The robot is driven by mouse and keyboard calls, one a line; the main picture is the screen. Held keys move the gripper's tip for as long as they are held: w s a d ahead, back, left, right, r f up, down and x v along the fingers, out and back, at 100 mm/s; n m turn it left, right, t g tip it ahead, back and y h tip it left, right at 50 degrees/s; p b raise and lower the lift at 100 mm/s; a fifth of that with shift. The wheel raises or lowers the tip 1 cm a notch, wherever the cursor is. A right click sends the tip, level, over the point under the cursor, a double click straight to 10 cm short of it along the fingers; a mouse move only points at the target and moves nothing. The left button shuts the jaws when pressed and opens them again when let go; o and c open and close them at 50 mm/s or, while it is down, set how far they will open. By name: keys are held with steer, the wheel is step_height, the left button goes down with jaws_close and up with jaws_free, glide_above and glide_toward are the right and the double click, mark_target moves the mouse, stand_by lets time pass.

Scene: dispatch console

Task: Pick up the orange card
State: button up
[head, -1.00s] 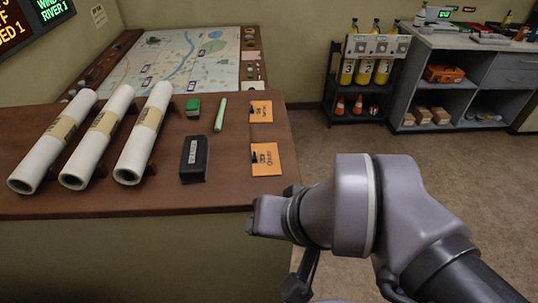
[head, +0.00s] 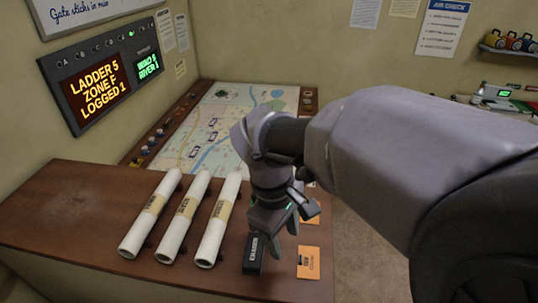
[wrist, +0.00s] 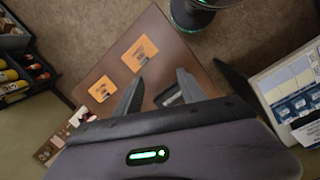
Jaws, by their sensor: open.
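Two orange cards lie flat on the brown desk. The nearer orange card (head: 308,262) is near the desk's front right corner; it also shows in the wrist view (wrist: 139,53). The farther orange card (head: 311,212) is partly hidden by my gripper in the head view and shows whole in the wrist view (wrist: 102,88). Their print is too small to read. My gripper (head: 268,240) points down above the desk, left of the cards, near a black eraser (head: 254,256). Its fingers (wrist: 160,92) are apart with no card between them.
Three white paper rolls (head: 185,218) lie on the desk (head: 60,205) to the left. A map board (head: 240,120) lies behind. The desk's right edge is close to the cards, with open floor (head: 365,255) beyond it.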

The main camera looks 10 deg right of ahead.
steer(key=w+a+r+n+g+h+p, duration=0.1)
steer(key=w+a+r+n+h+p, duration=0.15)
steer(key=w+r+n+p, duration=0.2)
steer(key=n+b, duration=0.1)
glide_toward(295, 260)
steer(key=shift+s+d+f, duration=0.3)
steer(key=shift+d+f, duration=0.1)
steer(key=shift+d, duration=0.15)
steer(key=x, duration=0.5)
steer(key=shift+d+f+b, duration=0.25)
steer(key=shift+d+b, duration=0.1)
steer(key=shift+b, duration=0.05)
jaws_close()
